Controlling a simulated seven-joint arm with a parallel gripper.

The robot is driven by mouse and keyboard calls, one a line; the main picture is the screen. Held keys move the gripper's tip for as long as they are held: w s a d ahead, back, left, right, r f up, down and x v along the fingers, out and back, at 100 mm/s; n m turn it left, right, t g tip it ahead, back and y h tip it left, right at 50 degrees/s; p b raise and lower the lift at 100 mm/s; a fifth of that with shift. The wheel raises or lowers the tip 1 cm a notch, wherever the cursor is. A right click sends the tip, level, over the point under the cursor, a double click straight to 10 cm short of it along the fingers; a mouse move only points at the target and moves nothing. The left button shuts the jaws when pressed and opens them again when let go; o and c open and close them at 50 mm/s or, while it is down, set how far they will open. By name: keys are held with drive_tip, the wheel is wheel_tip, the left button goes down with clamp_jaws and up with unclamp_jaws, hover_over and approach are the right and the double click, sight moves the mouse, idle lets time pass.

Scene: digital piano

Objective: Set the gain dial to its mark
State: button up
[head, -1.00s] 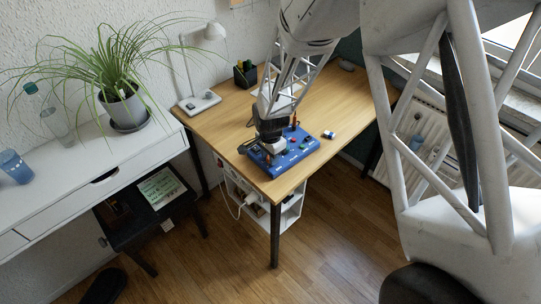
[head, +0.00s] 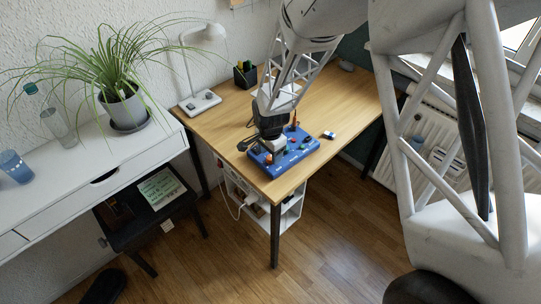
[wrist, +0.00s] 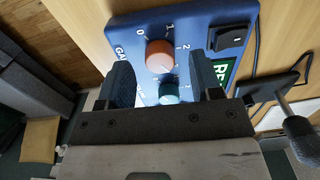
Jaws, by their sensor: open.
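The blue control panel (head: 297,155) lies near the front corner of the wooden desk. In the wrist view its orange gain dial (wrist: 160,54) sits beside a printed scale with 0, 1 and 2 readable, next to partly hidden GAIN lettering. The dial has a pale pointer line; I cannot tell which mark is the target. My gripper (wrist: 161,68) is open over the panel, with a dark finger on each side of the dial and visible gaps to both. A teal dial (wrist: 170,93) also shows between the fingers, nearer the palm. In the head view my gripper (head: 268,146) hides part of the panel.
A black rocker switch (wrist: 232,39) and a green display (wrist: 222,72) sit right of the dial on the panel. A small blue-and-white object (head: 329,135) lies right of the panel. The desk (head: 232,118) has free room toward the lamp (head: 205,102) and pen holder (head: 245,75).

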sight(270, 157)
drive_tip(key=shift+r, duration=3.15)
drive_tip(key=shift+s+d+r, duration=0.15)
drive_tip(key=shift+d+r, duration=0.1)
drive_tip(key=shift+r, duration=0.25)
drive_tip(key=s+d+r+n+t, duration=0.1)
drive_tip(key=s+d+r+n, duration=0.1)
drive_tip(key=s+d+r, duration=0.55)
drive_tip(key=s+d+r+n, duration=0.2)
drive_tip(key=s+d+r, duration=0.2)
drive_tip(key=r, duration=0.6)
drive_tip(key=s+d+r+n, duration=0.2)
drive_tip(key=s+d+r, duration=0.1)
drive_tip(key=s, duration=0.6)
drive_tip(key=s+d+r+n+t, duration=0.1)
drive_tip(key=s+d+r+n, duration=0.2)
drive_tip(key=s, duration=0.6)
drive_tip(key=shift+s+d+r+t, duration=0.35)
drive_tip(key=shift+d+r, duration=0.25)
drive_tip(key=shift+d, duration=0.3)
